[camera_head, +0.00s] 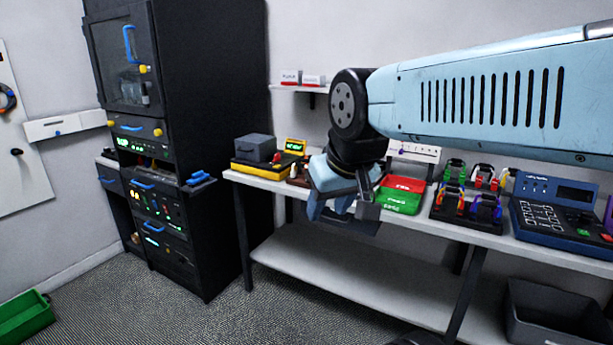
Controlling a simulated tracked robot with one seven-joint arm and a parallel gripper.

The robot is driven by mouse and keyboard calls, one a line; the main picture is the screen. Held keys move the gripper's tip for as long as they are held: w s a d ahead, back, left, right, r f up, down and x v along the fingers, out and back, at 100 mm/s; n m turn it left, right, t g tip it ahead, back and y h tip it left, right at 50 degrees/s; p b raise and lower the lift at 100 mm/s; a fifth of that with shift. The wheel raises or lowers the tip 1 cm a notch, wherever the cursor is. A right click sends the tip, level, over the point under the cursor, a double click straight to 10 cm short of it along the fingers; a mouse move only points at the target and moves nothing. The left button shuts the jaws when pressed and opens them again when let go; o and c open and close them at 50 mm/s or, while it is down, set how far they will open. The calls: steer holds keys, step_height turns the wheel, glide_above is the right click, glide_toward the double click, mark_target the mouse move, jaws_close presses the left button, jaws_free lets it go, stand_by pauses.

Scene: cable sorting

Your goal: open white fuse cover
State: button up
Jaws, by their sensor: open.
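A white upright panel (425,152) with small dark marks also stands at the back of the workbench, partly hidden by my arm. My gripper (343,214) is open and empty, pointing down in front of the workbench's front edge, far to the right of the wall cover. My wrist hides part of the bench behind it.
The black cabinet (205,120) with blue handles stands between the wall cover and the workbench (490,240). Red and green boxes (402,192), cable holders and a blue keypad device (555,215) crowd the bench. A green bin (22,317) lies on the open floor at left.

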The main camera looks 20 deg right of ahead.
steer(key=shift+w+d, duration=0.15)
steer(key=w+d+f+n+g+h, duration=0.1)
steer(key=w+d+f+n+h, duration=0.25)
steer(key=w+d, duration=0.45)
steer(key=w+d+f+n+g+h, duration=0.25)
steer(key=w+d+h, duration=0.2)
steer(key=w, duration=0.55)
steer(key=w+d+f+n+g+h, duration=0.1)
steer(key=w+d+f+n+h, duration=0.25)
steer(key=w+d, duration=0.5)
steer(key=w+a+f+n+t+h, duration=0.1)
steer(key=w+f+n+t, duration=0.55)
steer(key=w, duration=0.55)
steer(key=w+a+f+n+t+h, duration=0.1)
steer(key=w+f+n+t+h, duration=0.15)
steer(key=w+f+n, duration=0.85)
steer(key=shift+m+t+y, duration=0.4)
steer(key=shift+m+t, duration=0.05)
steer(key=shift+m, duration=0.25)
steer(key=r+x, duration=0.1)
steer(key=x, duration=0.8)
steer(key=w+r+x, duration=0.1)
steer(key=x, duration=0.4)
steer(key=shift+a+r, duration=0.3)
steer(key=shift+r, duration=0.05)
